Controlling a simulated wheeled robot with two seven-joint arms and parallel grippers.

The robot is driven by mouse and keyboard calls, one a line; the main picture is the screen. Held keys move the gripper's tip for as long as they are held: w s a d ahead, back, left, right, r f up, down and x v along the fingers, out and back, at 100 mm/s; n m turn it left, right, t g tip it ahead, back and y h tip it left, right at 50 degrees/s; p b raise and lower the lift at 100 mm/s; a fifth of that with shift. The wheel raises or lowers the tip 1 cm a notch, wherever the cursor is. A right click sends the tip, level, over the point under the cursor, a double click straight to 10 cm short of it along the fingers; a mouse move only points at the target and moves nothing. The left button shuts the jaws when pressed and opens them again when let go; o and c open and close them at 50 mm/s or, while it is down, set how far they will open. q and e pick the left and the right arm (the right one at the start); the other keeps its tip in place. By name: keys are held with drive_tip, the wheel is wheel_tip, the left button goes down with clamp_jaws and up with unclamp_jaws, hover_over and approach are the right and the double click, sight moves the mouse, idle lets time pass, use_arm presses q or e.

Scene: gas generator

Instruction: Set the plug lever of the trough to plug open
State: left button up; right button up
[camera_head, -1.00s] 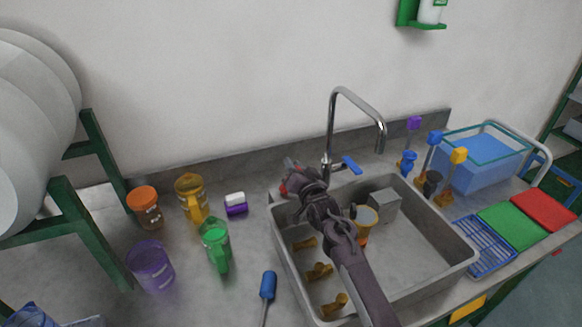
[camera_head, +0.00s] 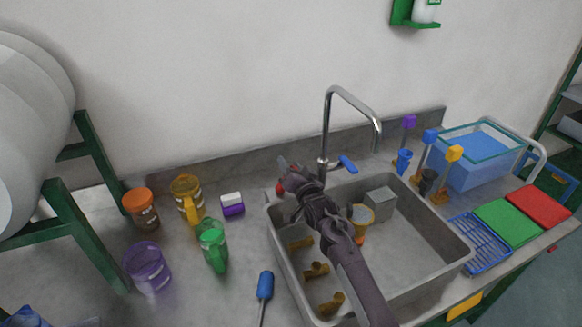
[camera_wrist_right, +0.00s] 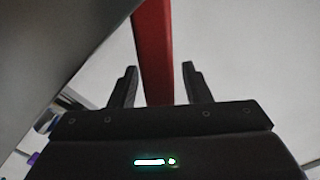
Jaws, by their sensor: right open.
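The trough (camera_head: 405,250) is a grey sink set in the counter. A red lever (camera_head: 280,189) shows at its back left corner, mostly hidden behind my right gripper (camera_head: 289,177). In the right wrist view the red lever (camera_wrist_right: 152,45) is a long bar running between the two dark fingers of my right gripper (camera_wrist_right: 160,75). The fingers are open, with a gap visible on each side of the bar. I cannot tell the lever's setting. My left gripper is not in view.
The tall tap (camera_head: 330,125) with a blue handle (camera_head: 348,164) stands just right of my right gripper. A yellow funnel-like piece (camera_head: 361,216) and a grey block (camera_head: 380,204) are in the trough.

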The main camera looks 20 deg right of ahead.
drive_tip(key=shift+s+f, duration=0.1)
drive_tip(key=shift+s, duration=0.5)
drive_tip(key=s+b, duration=0.1)
drive_tip(key=s, duration=0.5)
drive_tip(key=shift+s, duration=0.3)
drive_tip(key=shift+d, duration=0.1)
